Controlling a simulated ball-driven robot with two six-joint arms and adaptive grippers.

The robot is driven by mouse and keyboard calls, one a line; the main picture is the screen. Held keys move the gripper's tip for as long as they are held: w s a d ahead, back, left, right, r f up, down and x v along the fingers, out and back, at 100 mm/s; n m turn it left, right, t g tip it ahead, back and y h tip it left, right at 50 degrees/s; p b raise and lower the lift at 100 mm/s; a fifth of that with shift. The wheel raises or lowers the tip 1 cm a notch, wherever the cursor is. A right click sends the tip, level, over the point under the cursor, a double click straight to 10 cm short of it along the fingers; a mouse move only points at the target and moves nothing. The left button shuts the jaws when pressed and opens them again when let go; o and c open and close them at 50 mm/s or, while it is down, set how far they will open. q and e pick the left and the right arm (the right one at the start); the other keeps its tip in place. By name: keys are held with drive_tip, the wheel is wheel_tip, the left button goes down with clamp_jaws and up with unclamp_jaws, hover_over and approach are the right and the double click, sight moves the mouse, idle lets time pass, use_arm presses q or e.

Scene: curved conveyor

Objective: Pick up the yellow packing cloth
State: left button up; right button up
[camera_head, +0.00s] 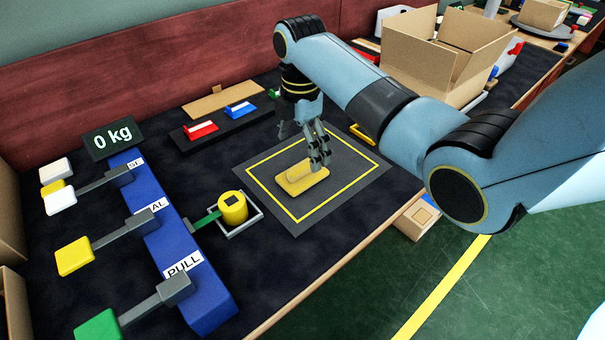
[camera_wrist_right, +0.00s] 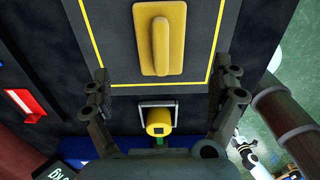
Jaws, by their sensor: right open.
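The yellow packing cloth (camera_head: 300,177) lies on a dark mat with a yellow square outline (camera_head: 275,217). It looks like a flat pad with a raised ridge along its middle. My right gripper (camera_head: 319,157) is above the cloth in the head view, hiding part of its far side. In the right wrist view the whole cloth (camera_wrist_right: 147,40) shows at the top, beyond the spread fingers of my right gripper (camera_wrist_right: 165,85). That gripper is open, with nothing between its fingers. My left gripper is not in view.
A blue block with levers (camera_head: 190,262) and a weight display (camera_head: 113,138) stand at left. A yellow cylinder (camera_head: 232,209) sits in a small tray beside the mat. Red and blue switches (camera_head: 220,121) lie behind. An open cardboard box (camera_head: 415,66) stands at the back right.

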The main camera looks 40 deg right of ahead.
sight(302, 165)
wheel_tip(302, 165, down, 7)
drive_tip(key=shift+d+f+b, duration=0.1)
drive_tip(key=shift+b, duration=0.4)
drive_tip(key=shift+s, duration=0.1)
drive_tip(key=shift+c, duration=0.2)
drive_tip(key=c, duration=1.2)
drive_tip(key=shift+c, duration=0.2)
drive_tip(key=r, duration=0.1)
drive_tip(key=r+p, duration=0.1)
drive_tip(key=r, duration=0.2)
drive_tip(key=shift+s+d+r, duration=0.1)
drive_tip(key=shift+s+r, duration=0.2)
drive_tip(key=shift+r, duration=0.05)
drive_tip(key=s+d+r+p, duration=0.1)
drive_tip(key=s+r+p, duration=0.1)
drive_tip(key=s+r, duration=0.4)
drive_tip(key=s, duration=0.5)
drive_tip(key=shift+d+r, duration=0.2)
drive_tip(key=shift+d, duration=0.1)
